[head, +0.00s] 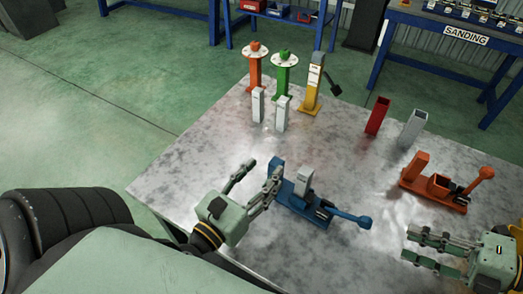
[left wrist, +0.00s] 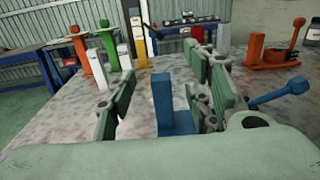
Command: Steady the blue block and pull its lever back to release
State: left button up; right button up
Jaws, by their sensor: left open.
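The blue block (head: 291,204) lies on the metal table, with a blue upright at its left end and a grey post (head: 303,181) on its base. In the left wrist view the blue upright (left wrist: 162,100) shows between the fingers, and the lever (left wrist: 284,94) is at right. My left gripper (head: 262,170) is open at the block's left end. One finger partly hides the upright; contact cannot be told. My right gripper (head: 408,247) is open and empty, right of the knob and apart from it.
An orange lever block (head: 434,189) stands at right, near a red tube (head: 377,115) and a grey tube (head: 412,128). Orange (head: 255,70), green (head: 284,78) and yellow (head: 312,88) posts and two white posts stand at the back. The table's middle is clear.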

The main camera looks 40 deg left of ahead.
pick_arm(q)
notch_tip(320, 180, down, 7)
jog(key=shift+a+f, duration=0.15)
jog(key=w, duration=0.7)
jog(key=shift+w+f, duration=0.25)
jog(key=shift+c, duration=0.4)
grip_shut()
